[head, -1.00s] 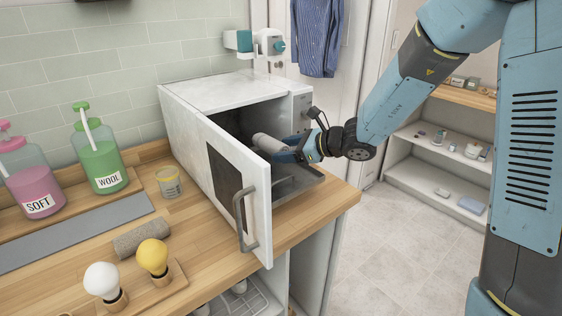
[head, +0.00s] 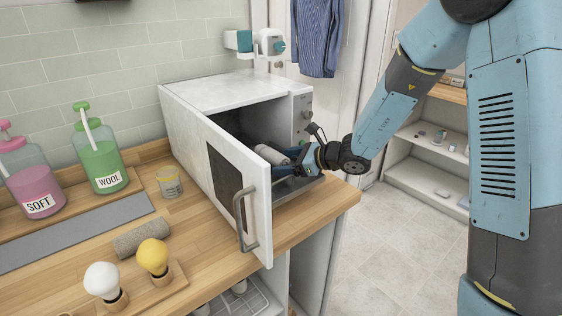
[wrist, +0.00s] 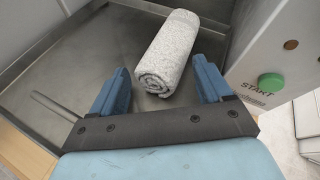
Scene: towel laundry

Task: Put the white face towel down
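The white face towel (head: 272,154) is a rolled, light grey-white cloth inside the open white box-shaped appliance (head: 225,92) on the counter. In the wrist view the towel (wrist: 170,48) lies on a dark metal tray (wrist: 95,65), its spiral end facing me. My gripper (wrist: 161,68) is open, with a blue finger to each side of the towel's near end and a visible gap on both sides. In the head view my gripper (head: 294,158) reaches in at the appliance's front opening; the towel's underside is hidden.
The appliance's door (head: 225,175) stands open toward the front left. A green START button (wrist: 271,84) is on the panel right of the opening. A grey roll (head: 141,237), a small cup (head: 169,183) and SOFT (head: 32,180) and WOOL (head: 102,160) bottles are on the counter.

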